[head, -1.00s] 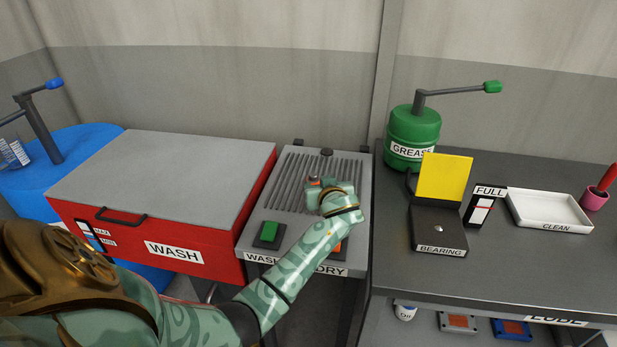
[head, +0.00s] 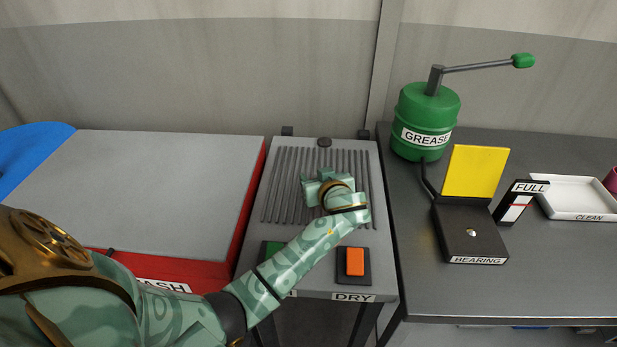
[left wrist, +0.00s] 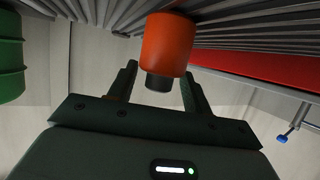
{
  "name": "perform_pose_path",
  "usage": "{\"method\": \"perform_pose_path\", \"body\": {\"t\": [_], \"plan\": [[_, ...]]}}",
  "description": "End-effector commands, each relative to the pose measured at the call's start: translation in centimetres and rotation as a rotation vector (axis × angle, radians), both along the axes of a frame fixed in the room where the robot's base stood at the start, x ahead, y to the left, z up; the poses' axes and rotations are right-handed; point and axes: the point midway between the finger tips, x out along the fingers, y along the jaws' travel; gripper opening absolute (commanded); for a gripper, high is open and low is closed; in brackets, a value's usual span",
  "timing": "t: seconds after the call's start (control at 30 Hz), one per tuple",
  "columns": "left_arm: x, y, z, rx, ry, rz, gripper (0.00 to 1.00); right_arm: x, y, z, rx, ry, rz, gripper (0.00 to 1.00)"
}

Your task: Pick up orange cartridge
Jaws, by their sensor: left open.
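The orange cartridge (left wrist: 167,46), an orange cylinder with a dark narrower end, shows in the left wrist view against the ribbed grey rack (head: 278,200). Its dark end lies between the two fingers of my left gripper (left wrist: 158,80), which is open. In the head view my left gripper (head: 318,188) is over the ribbed top of the wash/dry stand and hides the cartridge. Whether the fingers touch it I cannot tell. My right gripper is not in view.
A green button (head: 272,250) and an orange button (head: 355,262) sit on the stand's front. The red wash box (head: 200,268) with grey lid (head: 130,190) is at left. The dark bench (head: 420,290) at right holds the green grease pump (head: 425,115), bearing box (head: 470,232) and white tray (head: 578,205).

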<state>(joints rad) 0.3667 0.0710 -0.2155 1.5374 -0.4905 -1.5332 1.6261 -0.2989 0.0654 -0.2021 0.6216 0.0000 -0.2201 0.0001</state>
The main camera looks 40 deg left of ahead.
Motion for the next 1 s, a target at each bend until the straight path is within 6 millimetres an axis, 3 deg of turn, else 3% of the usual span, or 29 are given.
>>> {"method": "perform_pose_path", "body": {"t": [0.13, 0.33, 0.5, 1.0], "plan": [[-0.1, -0.4, -0.2, -0.001, 0.0, 0.001, 0.5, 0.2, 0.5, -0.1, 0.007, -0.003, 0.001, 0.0], [-0.1, -0.4, -0.1, 0.0, 0.0, 0.001, 0.47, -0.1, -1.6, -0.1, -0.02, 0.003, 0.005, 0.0], [-0.1, -0.4, -0.2, -0.001, 0.0, 0.001, 0.0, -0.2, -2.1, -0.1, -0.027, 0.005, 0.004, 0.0], [-0.1, 0.0, 0.0, -0.003, 0.006, -0.001, 0.0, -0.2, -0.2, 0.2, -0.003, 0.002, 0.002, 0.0]]}}
